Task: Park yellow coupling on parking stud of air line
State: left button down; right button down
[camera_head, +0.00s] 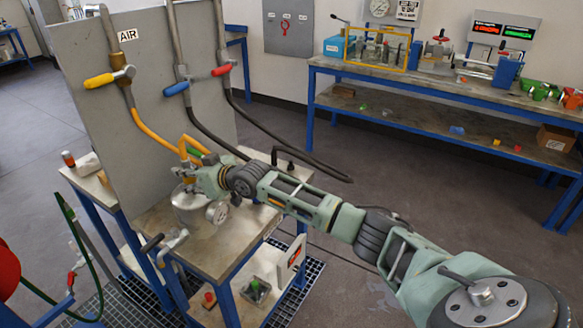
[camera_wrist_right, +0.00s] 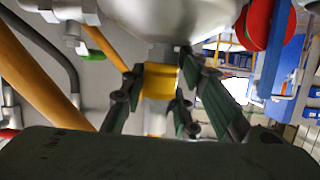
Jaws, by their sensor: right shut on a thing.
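The yellow coupling (camera_wrist_right: 158,82) is between the fingers of my right gripper (camera_wrist_right: 160,95) in the wrist view, with the gripper shut on it. It meets a metal neck below the rounded silver vessel; I cannot tell whether it is joined to it. In the head view, my right gripper (camera_head: 190,178) is just above the steel vessel (camera_head: 190,208), and the coupling is mostly hidden there. The yellow air hose (camera_head: 150,133) runs from the pipe under the AIR sign (camera_head: 127,35) to the gripper. I cannot pick out the parking stud. My left gripper is not in view.
The grey panel (camera_head: 150,60) also carries blue (camera_head: 176,89) and red (camera_head: 222,70) valve handles with black hoses. A gauge (camera_head: 217,212) sits on the vessel's side. The vessel stands on a small bench (camera_head: 225,245). Floor to the right is clear up to the blue-framed bench (camera_head: 430,80).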

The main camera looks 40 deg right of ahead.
aim_at(186, 159)
jog(key=shift+r, duration=0.35)
jog(key=shift+r+p, duration=2.15)
jog(key=shift+r, duration=0.3)
